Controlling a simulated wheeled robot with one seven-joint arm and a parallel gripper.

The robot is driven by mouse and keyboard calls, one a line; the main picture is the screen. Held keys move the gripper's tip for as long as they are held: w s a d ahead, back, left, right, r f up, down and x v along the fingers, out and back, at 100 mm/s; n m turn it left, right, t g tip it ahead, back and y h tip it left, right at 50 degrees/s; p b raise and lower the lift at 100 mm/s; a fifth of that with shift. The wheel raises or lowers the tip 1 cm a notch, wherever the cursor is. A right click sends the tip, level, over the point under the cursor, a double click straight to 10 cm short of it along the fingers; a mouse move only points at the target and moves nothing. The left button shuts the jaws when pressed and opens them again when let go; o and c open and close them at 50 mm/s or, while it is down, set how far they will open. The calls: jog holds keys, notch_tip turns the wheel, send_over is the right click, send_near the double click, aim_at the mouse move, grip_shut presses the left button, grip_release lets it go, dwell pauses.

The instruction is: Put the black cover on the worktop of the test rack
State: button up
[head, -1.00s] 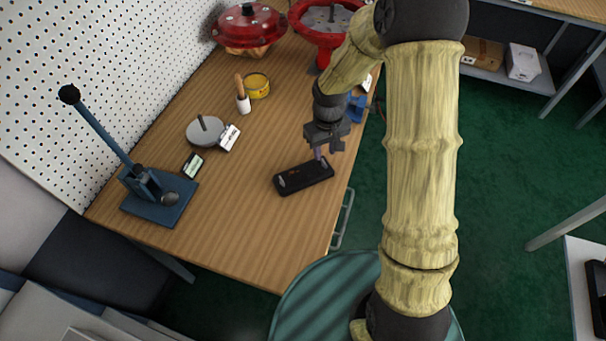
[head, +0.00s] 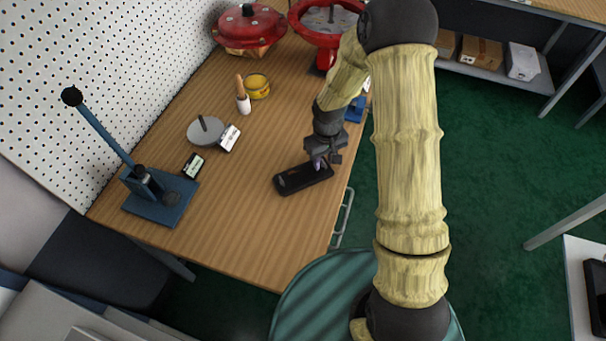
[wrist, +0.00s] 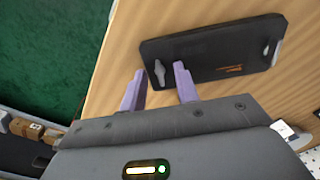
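The black cover (head: 296,180) lies flat on the wooden bench near its right edge. In the wrist view the cover (wrist: 215,50) is a dark slab with a grey screw-like knob near each end. My gripper (head: 319,163) is over the cover's right end. In the wrist view its two purple fingers (wrist: 160,72) are apart, with one knob between their tips and the right finger overlapping the cover. I cannot tell whether the fingers touch it. Nothing shows that I can surely name as the test rack.
A pegboard (head: 90,80) borders the left. Bare wood (head: 240,215) lies front of the cover.

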dwell(0.3)
grip_shut()
jog(key=shift+r, duration=0.1)
notch_tip(320, 180, up, 10)
jog(key=shift+b, duration=0.3)
dwell(0.6)
